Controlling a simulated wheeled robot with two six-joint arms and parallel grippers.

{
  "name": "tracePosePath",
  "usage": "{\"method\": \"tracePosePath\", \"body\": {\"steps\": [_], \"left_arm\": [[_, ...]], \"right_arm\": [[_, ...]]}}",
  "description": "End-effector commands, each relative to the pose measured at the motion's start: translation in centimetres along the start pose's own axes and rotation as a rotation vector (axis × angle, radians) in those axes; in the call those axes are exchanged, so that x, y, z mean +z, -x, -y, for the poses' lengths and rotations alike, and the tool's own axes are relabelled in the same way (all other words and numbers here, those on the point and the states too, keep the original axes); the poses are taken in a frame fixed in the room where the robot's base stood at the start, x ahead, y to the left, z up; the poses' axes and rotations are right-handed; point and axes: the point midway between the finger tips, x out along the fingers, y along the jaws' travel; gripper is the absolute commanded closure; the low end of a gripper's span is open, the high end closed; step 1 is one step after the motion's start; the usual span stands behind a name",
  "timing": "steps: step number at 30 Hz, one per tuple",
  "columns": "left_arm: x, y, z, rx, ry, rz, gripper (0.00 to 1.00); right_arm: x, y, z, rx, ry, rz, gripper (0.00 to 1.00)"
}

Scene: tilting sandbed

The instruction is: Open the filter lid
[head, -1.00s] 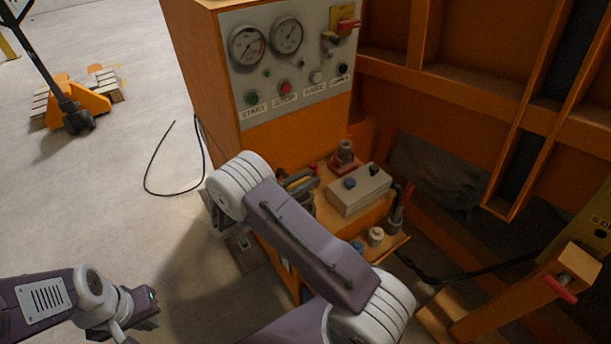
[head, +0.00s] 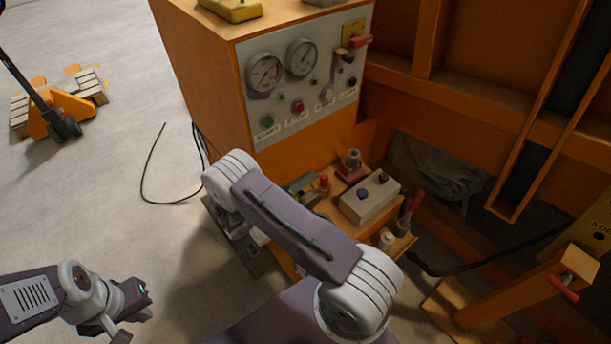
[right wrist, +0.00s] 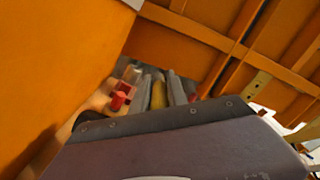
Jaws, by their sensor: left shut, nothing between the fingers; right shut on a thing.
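My right gripper (right wrist: 160,94) shows in the right wrist view. Its two grey fingers are shut on a narrow yellow thing (right wrist: 158,90), and I cannot tell what part that is. In the head view, my right arm hides most of this place. My left gripper (head: 137,300) is at the lower left of the head view, shut and empty, over bare floor and apart from the machine. I cannot make out the filter lid for certain. A red-based fitting with a grey top (head: 352,163) stands on the orange shelf (head: 398,246).
A grey control box (head: 370,198) with dark knobs and a red-handled lever (head: 412,207) stand on the shelf. The gauge panel (head: 330,88) rises behind. An orange frame (head: 470,110) bounds the right. A black cable (head: 150,165) lies on open floor at left.

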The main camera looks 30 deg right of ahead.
Motion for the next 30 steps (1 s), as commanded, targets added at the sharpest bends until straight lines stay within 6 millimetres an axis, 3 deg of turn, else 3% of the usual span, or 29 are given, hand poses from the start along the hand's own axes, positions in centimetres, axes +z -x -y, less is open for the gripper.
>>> {"method": "tracePosePath", "body": {"steps": [23, 24, 26, 30], "left_arm": [[0.03, -0.24, 0.01, 0.000, 0.000, 0.000, 1.00], [0.03, -0.25, 0.01, 0.000, 0.000, 0.000, 1.00], [0.03, -0.25, 0.00, 0.000, 0.000, 0.000, 1.00], [0.02, -0.22, 0.00, 0.000, 0.000, 0.000, 1.00]], "right_arm": [[-0.73, 0.04, -0.69, 0.004, -0.002, -0.008, 1.00], [-0.74, 0.04, -0.68, 0.004, -0.002, -0.009, 0.77], [-0.72, 0.03, -0.68, 0.003, -0.002, -0.008, 0.62], [-0.58, 0.02, -0.62, 0.003, -0.003, -0.006, 0.62]]}}
